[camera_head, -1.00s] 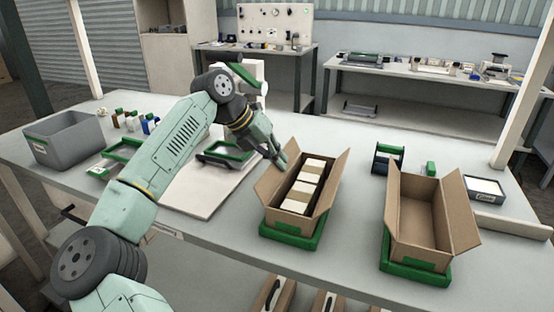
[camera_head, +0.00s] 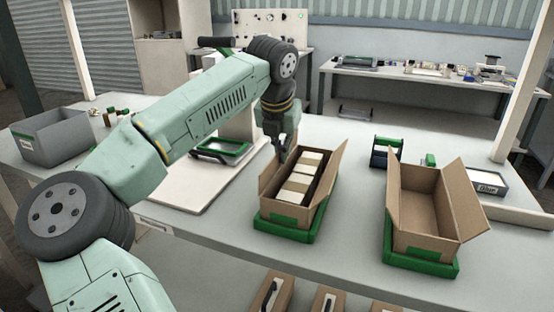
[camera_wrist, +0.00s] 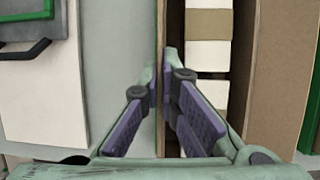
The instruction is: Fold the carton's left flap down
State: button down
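The carton (camera_head: 285,213), brown and open-topped, sits in a green tray (camera_head: 287,234) and holds white packs with brown bands (camera_head: 299,182). Its left flap (camera_head: 268,176) stands up and leans slightly outward. In the wrist view the flap (camera_wrist: 160,30) is seen edge-on as a thin brown strip. My gripper (camera_head: 284,154) points down at the far part of this flap. Its fingertips (camera_wrist: 162,82) are close together, one on each side of the flap, and look closed on it. The right flap (camera_head: 331,174) also stands up; it fills the right of the wrist view (camera_wrist: 282,70).
A second, empty carton (camera_head: 421,240) with open flaps stands to the right in its own green tray (camera_head: 445,270). Left of my gripper are a white board (camera_head: 185,190) and a green-rimmed frame (camera_head: 222,148). A grey bin (camera_head: 58,138) stands far left. Bare table lies between the cartons.

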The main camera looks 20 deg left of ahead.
jog(key=shift+d+f+m+t+y+b, duration=0.15)
jog(key=shift+d+f+m+y+b, duration=0.3)
jog(key=shift+y+b, duration=0.9)
jog(key=shift+d+f+m+t+y+b, duration=0.15)
jog(key=shift+d+y+b, duration=0.55)
jog(key=shift+y+b, duration=0.7)
jog(key=shift+d+f+m+t+y+b, duration=0.15)
jog(key=shift+d+m+y+b, duration=0.35)
jog(key=shift+y+b, duration=0.85)
jog(key=shift+y+p, duration=0.3)
jog(key=shift+y, duration=0.1)
jog(key=c, duration=2.3)
grip_release()
jog(key=o, duration=0.5)
jog(key=shift+c, duration=0.2)
